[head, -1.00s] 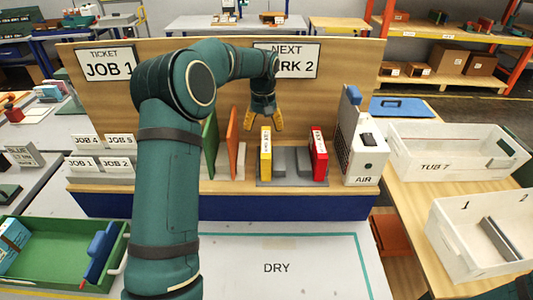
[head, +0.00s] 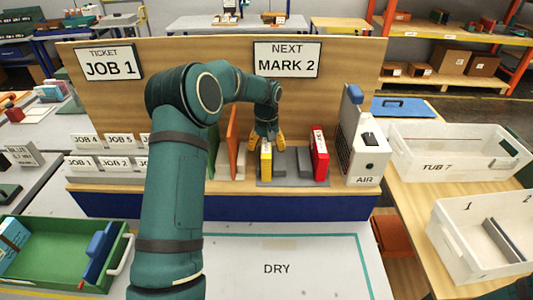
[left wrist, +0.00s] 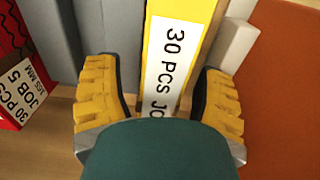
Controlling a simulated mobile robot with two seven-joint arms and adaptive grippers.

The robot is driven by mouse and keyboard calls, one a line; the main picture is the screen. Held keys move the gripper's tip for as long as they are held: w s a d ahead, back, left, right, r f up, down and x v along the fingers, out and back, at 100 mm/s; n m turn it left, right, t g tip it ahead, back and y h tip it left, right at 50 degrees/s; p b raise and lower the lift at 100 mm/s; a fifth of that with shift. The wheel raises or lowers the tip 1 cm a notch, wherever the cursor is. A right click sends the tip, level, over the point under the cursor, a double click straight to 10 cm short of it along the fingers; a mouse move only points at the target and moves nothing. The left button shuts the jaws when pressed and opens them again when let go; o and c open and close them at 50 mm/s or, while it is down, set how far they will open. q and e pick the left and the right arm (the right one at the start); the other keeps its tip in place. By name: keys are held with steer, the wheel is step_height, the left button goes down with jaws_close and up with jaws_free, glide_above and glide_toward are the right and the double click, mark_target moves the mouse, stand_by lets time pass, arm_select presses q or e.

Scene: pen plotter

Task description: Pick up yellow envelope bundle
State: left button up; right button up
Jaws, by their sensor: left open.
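The yellow envelope bundle (head: 266,163) stands upright in a grey holder on the wooden shelf. Its white label, partly readable as "30 PCS JO", shows in the left wrist view (left wrist: 168,55). My left gripper (head: 267,143) is above and around the bundle's top. In the left wrist view its two yellow fingers (left wrist: 160,100) are open, one on each side of the bundle, with a gap visible at least on the left. The lower part of the bundle is hidden by my gripper there. My right gripper is not in view.
A red bundle (head: 319,155) stands just right, with grey blocks between. An orange panel (head: 232,142) and a green panel stand to the left. The white AIR box (head: 362,155) is farther right. The DRY area (head: 300,268) in front is clear.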

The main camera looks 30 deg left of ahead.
arm_select(q)
jaws_close()
steer(key=shift+r, duration=0.1)
